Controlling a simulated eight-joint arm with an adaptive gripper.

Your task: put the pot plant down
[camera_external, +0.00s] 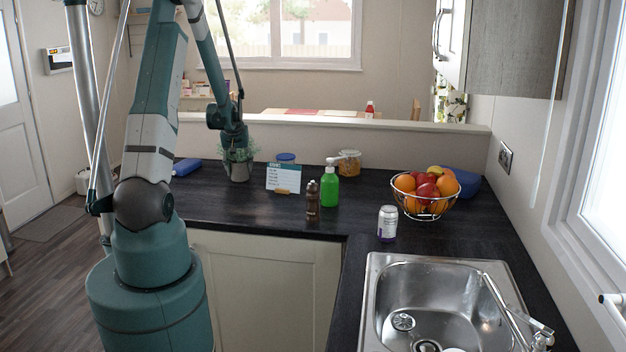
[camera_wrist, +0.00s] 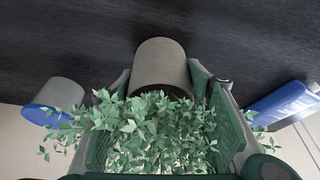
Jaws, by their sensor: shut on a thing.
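The pot plant is a grey pot with leafy green foliage. In the external view its pot (camera_external: 239,171) is at the back left of the dark counter, below my gripper (camera_external: 237,152). In the wrist view the pot (camera_wrist: 162,62) is between the two green finger pads, and the leaves (camera_wrist: 150,128) cover the lower middle. My gripper (camera_wrist: 168,112) is shut on the pot plant. The pot's base is at or very near the counter top (camera_external: 225,205); I cannot tell if it touches.
A blue-lidded jar (camera_external: 286,158) and a small sign card (camera_external: 284,178) stand to the right of the plant. A blue object (camera_external: 187,166) lies to its left. A brown bottle (camera_external: 312,202), green soap bottle (camera_external: 330,186), can (camera_external: 387,224) and fruit basket (camera_external: 425,208) are further right. The front left counter is clear.

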